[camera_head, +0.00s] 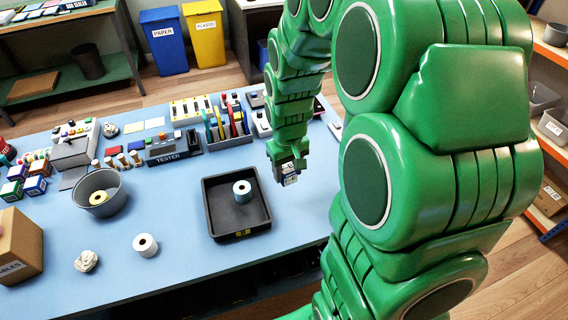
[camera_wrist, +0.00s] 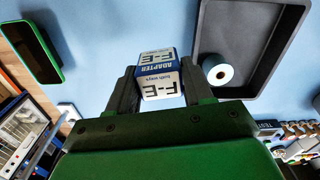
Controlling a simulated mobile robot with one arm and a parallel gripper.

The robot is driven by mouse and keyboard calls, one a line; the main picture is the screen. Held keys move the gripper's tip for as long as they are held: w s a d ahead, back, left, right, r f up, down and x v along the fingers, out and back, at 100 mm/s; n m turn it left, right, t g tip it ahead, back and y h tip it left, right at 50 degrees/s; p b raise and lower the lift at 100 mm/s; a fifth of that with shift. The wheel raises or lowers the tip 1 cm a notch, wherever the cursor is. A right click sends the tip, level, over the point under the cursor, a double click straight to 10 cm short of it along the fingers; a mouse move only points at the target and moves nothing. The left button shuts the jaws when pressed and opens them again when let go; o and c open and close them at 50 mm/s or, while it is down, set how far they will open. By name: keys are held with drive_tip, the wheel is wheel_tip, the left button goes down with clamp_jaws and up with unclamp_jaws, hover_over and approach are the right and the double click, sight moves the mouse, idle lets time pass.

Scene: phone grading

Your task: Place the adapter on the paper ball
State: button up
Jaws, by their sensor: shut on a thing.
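The adapter (camera_wrist: 158,73) is a small white and blue block marked "ADAPTER" and "F-E". My gripper (camera_wrist: 157,82) is shut on it, with one dark finger on each side. In the head view my gripper (camera_head: 286,174) holds the adapter (camera_head: 290,180) above the blue table, just right of the black tray. A crumpled whitish paper ball (camera_head: 87,261) lies at the table's front left, far to the left of my gripper. A second, smaller crumpled white ball (camera_head: 110,129) lies farther back. No paper ball shows in the wrist view.
The black tray (camera_head: 222,218) holds a blue roll (camera_head: 242,188). A white roll (camera_head: 145,244) stands right of the front paper ball, and a grey bowl (camera_head: 98,205) behind it. A cardboard box (camera_head: 20,245) is at the left edge. Tester and racks line the back.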

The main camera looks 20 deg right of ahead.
drive_tip(key=shift+s+a+r, duration=0.1)
drive_tip(key=shift+s+r, duration=0.2)
drive_tip(key=shift+s, duration=0.35)
drive_tip(key=shift+s+r, duration=0.3)
drive_tip(key=shift+s, duration=0.4)
drive_tip(key=shift+s+a+r, duration=0.1)
drive_tip(key=shift+s+r, duration=0.2)
drive_tip(key=shift+s, duration=0.35)
